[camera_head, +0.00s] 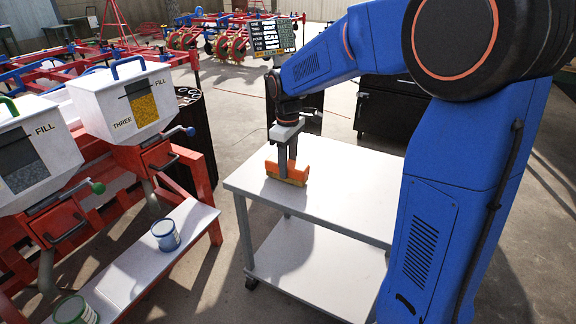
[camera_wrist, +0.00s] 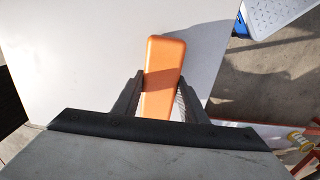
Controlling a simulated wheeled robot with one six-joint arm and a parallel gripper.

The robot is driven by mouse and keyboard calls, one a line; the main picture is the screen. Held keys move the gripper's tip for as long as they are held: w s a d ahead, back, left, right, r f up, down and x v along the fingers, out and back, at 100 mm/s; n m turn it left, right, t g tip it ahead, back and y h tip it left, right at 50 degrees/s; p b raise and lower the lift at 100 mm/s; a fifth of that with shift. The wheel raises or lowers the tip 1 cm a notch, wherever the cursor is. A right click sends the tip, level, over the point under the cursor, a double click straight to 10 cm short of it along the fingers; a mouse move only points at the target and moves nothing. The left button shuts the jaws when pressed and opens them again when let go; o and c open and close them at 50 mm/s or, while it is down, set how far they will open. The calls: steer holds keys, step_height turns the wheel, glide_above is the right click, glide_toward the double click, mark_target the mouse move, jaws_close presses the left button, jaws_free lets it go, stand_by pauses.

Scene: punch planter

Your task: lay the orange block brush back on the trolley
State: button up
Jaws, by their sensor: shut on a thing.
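The orange block brush (camera_head: 296,172) is at the trolley's far left corner, at or just above its white top. Whether its bristles touch the top is hard to tell. My gripper (camera_head: 287,164) points down over the trolley and is shut on the brush. In the wrist view the orange brush (camera_wrist: 164,68) stands out between the two dark fingers of my gripper (camera_wrist: 160,98), with the white top behind it. The trolley (camera_head: 340,207) has a white top, grey legs and a lower shelf, and its top also fills much of the wrist view (camera_wrist: 75,60).
To the left stands a red planter with white hoppers (camera_head: 122,100) and a white ledge (camera_head: 140,262). A blue-rimmed can (camera_head: 166,236) and a green can (camera_head: 76,310) stand on the ledge. A dark barrel (camera_head: 193,130) is behind. The rest of the trolley top is bare.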

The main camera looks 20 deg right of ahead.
steer(key=shift+f, duration=0.35)
steer(key=o, duration=1.1)
steer(key=shift+r, duration=0.15)
step_height(320, 180, up, 12)
steer(key=s+d+m+t, duration=0.1)
steer(key=s+d+m, duration=0.1)
steer(key=s, duration=0.6)
steer(key=s+d+m+t, duration=0.1)
steer(key=s+d+m, duration=0.15)
steer(key=s, duration=0.65)
steer(key=s+d+f+m+t, duration=0.2)
steer(key=s+f+m, duration=0.2)
steer(key=s, duration=0.9)
step_height(320, 180, down, 4)
steer(key=shift+s+d+r+t, duration=0.15)
steer(key=shift+s+t, duration=0.25)
steer(key=shift+m, duration=0.25)
